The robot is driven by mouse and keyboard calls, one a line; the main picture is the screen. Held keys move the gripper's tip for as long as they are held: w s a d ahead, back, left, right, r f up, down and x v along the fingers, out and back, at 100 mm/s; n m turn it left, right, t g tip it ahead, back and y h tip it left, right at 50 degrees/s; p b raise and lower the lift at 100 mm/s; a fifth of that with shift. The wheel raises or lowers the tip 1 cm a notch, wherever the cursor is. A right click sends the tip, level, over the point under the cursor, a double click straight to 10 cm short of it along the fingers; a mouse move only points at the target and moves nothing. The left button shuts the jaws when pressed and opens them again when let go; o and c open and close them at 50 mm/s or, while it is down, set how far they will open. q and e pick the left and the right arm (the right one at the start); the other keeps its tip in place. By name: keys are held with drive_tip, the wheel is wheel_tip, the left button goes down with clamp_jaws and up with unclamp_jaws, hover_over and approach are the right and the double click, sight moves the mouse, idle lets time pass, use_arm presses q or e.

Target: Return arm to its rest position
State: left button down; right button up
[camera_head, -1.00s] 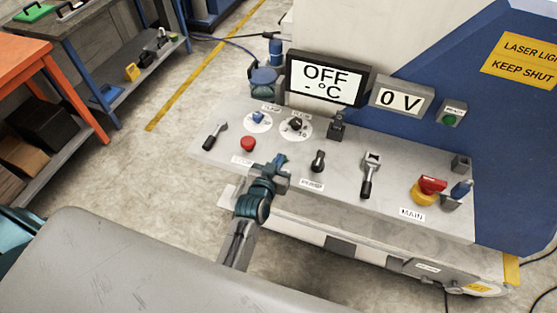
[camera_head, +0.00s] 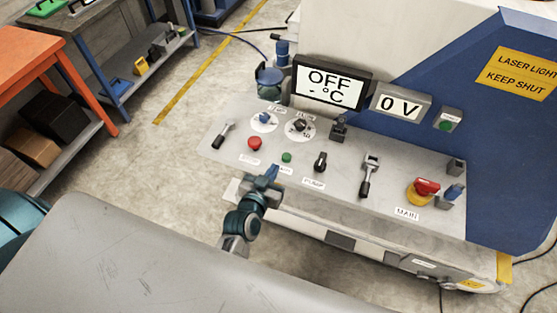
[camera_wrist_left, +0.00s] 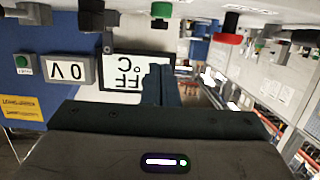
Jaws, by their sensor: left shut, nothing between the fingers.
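My left arm reaches up from the bottom of the head view. Its left gripper (camera_head: 268,176) is shut and empty, just off the front edge of the control panel (camera_head: 335,180), below the green button (camera_head: 287,157). I cannot tell its exact height. In the left wrist view the shut fingers (camera_wrist_left: 160,85) point toward the display, which appears upside down, and nothing is held. My right gripper is not in view.
The panel carries a red button (camera_head: 255,143), dials, levers and a red-yellow main switch (camera_head: 423,190). The display (camera_head: 331,82) reads OFF, and the meter (camera_head: 402,104) reads 0 V. An orange table (camera_head: 30,50) stands at left. Bare floor (camera_head: 165,165) lies between.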

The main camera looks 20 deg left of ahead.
use_arm(q)
drive_tip(key=shift+s+r, duration=0.25)
drive_tip(key=shift+s, duration=0.45)
drive_tip(key=s+a+f+g+b, duration=0.1)
drive_tip(key=s+f+g+b, duration=0.2)
drive_tip(key=f, duration=1)
drive_tip(key=s+f+g+b, duration=0.2)
drive_tip(key=s+f, duration=0.3)
drive_tip(key=f, duration=0.7)
drive_tip(key=s+a+f+g+b, duration=0.1)
drive_tip(key=s+f+g+b, duration=0.2)
drive_tip(key=f, duration=1)
drive_tip(key=s+a+f+g+b, duration=0.3)
drive_tip(key=s+a+f, duration=0.3)
drive_tip(key=s+f, duration=0.6)
drive_tip(key=s+a+f+g+y+b, duration=0.1)
drive_tip(key=s+a+f+g+b, duration=0.2)
drive_tip(key=s+f, duration=0.9)
drive_tip(key=s+a, duration=0.2)
drive_tip(key=s, duration=0.1)
drive_tip(key=shift+s+a+f, duration=0.2)
drive_tip(key=shift+s+a, duration=0.15)
drive_tip(key=shift+s, duration=0.05)
